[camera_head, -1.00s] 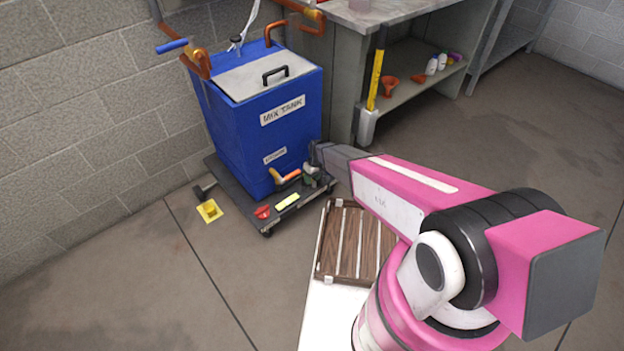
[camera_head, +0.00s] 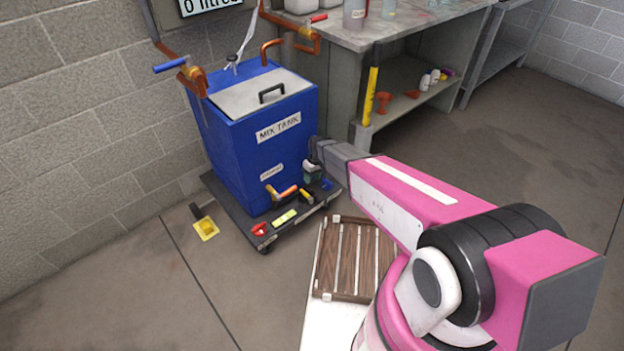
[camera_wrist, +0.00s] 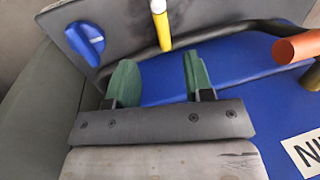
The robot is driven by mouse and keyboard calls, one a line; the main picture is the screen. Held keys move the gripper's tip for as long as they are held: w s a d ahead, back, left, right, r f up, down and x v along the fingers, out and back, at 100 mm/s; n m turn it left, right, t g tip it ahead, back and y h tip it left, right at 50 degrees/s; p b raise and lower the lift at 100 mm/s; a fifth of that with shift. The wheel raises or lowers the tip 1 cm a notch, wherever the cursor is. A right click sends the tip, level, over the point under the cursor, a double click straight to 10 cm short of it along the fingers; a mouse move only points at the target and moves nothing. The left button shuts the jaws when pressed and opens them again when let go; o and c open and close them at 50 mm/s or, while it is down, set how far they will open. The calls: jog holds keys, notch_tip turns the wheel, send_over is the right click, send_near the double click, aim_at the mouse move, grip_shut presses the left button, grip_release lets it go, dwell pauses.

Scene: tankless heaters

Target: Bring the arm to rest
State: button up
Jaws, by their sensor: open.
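My gripper (camera_wrist: 160,78) shows two green fingers standing apart with nothing between them in the wrist view. In the head view my pink arm reaches left from the lower right. Its grey wrist end is beside the right side of the blue mix tank (camera_head: 258,165), above the dark wheeled platform (camera_head: 228,205). The fingers there are small and partly hidden. In the wrist view the tank's blue surface (camera_wrist: 165,80) lies behind the fingers. I cannot tell the exact gap between fingers and tank.
A blue knob (camera_wrist: 86,40) shows near the fingers. A slatted wooden rack (camera_head: 345,262) is below my arm. A workbench (camera_head: 400,35) stands behind. Floor at right is clear.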

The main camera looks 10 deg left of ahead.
jog(key=s+d+r+m, duration=0.3)
jog(key=d+r, duration=0.5)
jog(key=d, duration=0.3)
jog(key=s+d+r+m+t+h, duration=0.1)
jog(key=s+d+r+m, duration=0.2)
jog(key=d+r, duration=0.6)
jog(key=s+d+r+m, duration=0.3)
jog(key=s+d+r, duration=0.4)
jog(key=d, duration=0.6)
jog(key=shift+r+m+t, duration=0.3)
jog(key=shift+r+m, duration=0.1)
jog(key=shift+r, duration=0.5)
jog(key=shift+d, duration=0.1)
